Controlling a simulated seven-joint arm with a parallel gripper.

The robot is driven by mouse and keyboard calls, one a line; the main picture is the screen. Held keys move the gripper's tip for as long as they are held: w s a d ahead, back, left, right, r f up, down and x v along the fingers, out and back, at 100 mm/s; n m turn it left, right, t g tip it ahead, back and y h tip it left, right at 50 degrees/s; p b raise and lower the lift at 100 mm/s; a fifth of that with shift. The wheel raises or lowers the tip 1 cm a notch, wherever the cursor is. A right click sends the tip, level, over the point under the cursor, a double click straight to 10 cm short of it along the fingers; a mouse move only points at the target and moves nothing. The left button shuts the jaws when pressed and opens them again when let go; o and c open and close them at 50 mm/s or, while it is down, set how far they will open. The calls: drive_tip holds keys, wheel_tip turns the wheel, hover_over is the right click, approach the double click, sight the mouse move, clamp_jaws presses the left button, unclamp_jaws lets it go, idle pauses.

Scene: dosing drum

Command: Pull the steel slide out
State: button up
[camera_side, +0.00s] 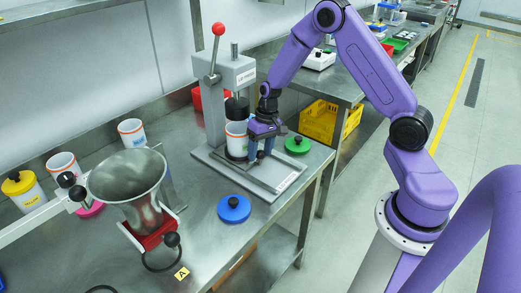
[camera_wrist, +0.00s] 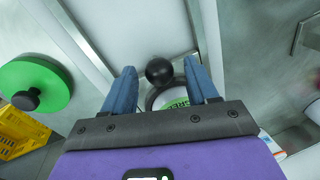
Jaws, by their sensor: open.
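A pale steel plate (camera_wrist: 125,28) lies between two raised rails on the press base, and it also shows in the side view (camera_side: 263,178). It looks like the slide, though I cannot tell for sure. A black ball knob (camera_wrist: 159,71) sits between my fingertips in the wrist view, with a gap on both sides. A round dark-rimmed thing with green lettering (camera_wrist: 176,100) shows below it, partly hidden by my gripper. My gripper (camera_wrist: 163,82) is open and points down at the press base in the side view (camera_side: 262,153). The fingers hide the knob there.
A white cup (camera_side: 236,139) stands left of my gripper, under the press (camera_side: 229,75) with its red-knobbed lever. A green lid (camera_side: 298,144) lies to the right, a blue lid (camera_side: 234,209) in front. A steel funnel (camera_side: 128,180) stands at the left.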

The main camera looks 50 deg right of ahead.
clamp_jaws()
drive_tip(key=s, duration=1.4)
unclamp_jaws()
drive_tip(key=shift+w+d+r, duration=0.1)
drive_tip(key=shift+r, duration=0.75)
drive_tip(key=d+r, duration=0.3)
drive_tip(key=r, duration=1.2)
drive_tip(key=shift+s+r, duration=0.2)
drive_tip(key=shift+s, duration=0.2)
